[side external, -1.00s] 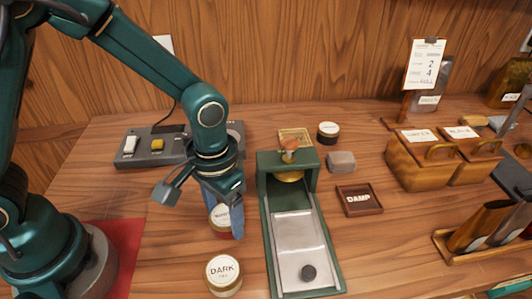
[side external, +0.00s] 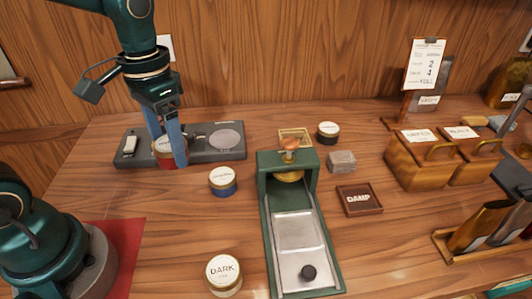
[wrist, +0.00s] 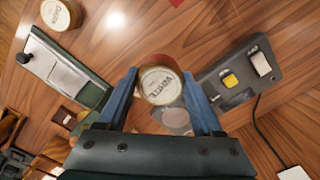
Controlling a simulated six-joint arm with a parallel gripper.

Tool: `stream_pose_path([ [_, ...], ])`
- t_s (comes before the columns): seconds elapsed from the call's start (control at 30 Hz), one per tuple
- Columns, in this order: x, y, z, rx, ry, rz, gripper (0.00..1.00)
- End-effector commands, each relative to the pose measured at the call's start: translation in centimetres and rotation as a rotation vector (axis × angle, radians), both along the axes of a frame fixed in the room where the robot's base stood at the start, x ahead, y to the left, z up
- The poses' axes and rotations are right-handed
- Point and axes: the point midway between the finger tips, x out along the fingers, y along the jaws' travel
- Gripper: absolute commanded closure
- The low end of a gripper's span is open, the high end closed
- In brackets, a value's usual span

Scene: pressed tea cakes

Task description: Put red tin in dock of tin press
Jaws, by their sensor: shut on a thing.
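The red tin (side external: 169,159) has a cream lid; the wrist view also shows the lid (wrist: 161,84), with lettering that looks like WHITE. My gripper (side external: 170,152) is shut on the tin, one blue finger on each side, in front of the grey switch box at the back left. The gap beneath the tin is hard to judge. The green tin press (side external: 264,180) stands to the right, in the middle of the table. It has a brass stamp (side external: 290,174) under its top and a metal slide plate (side external: 300,236) with a black knob. No tin shows under the stamp.
The grey box (side external: 215,153) bears a round disc (side external: 226,139). A blue tin (side external: 223,185) stands between it and the press. A tin marked DARK (side external: 223,273) is at the front. A DAMP tray (side external: 359,212) and wooden caddies (side external: 420,172) are on the right.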

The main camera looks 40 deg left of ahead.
Motion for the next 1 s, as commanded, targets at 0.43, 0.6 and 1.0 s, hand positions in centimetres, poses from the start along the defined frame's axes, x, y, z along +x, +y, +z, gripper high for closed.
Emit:
stream_pose_path([
  [0.43, 5.9, -3.4, 3.3, 0.0, -0.024, 0.016, 0.98],
  [0.6, 7.8, -6.7, 3.4, -0.003, -0.025, -0.042, 0.98],
  [1.0, 7.8, -12.5, 0.8, 0.001, -0.002, -0.146, 0.98],
])
